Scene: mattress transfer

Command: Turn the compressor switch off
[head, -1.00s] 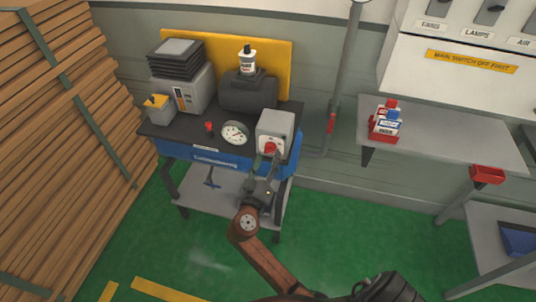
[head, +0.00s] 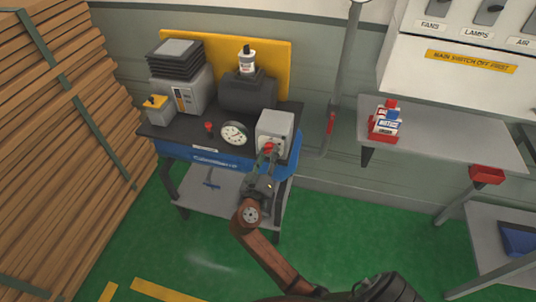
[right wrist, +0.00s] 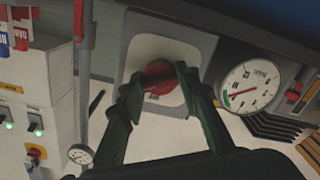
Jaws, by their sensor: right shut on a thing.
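The compressor switch is a red knob (head: 268,147) on the front of a grey box (head: 276,124) at the right end of the compressor bench. My right gripper (head: 267,152) reaches up to it from below and is shut on the knob. In the right wrist view the red knob (right wrist: 159,76) sits between the two green fingers (right wrist: 156,88), in front of a pale plate. The fingers hide part of the knob, and I cannot tell which setting it points to. My left gripper is not in view.
A round gauge (head: 235,133) stands just left of the switch box. A black tank (head: 248,94) and a bottle (head: 247,60) are behind. Stacked planks (head: 60,170) fill the left. A grey shelf (head: 450,140) stands right. The green floor in front is clear.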

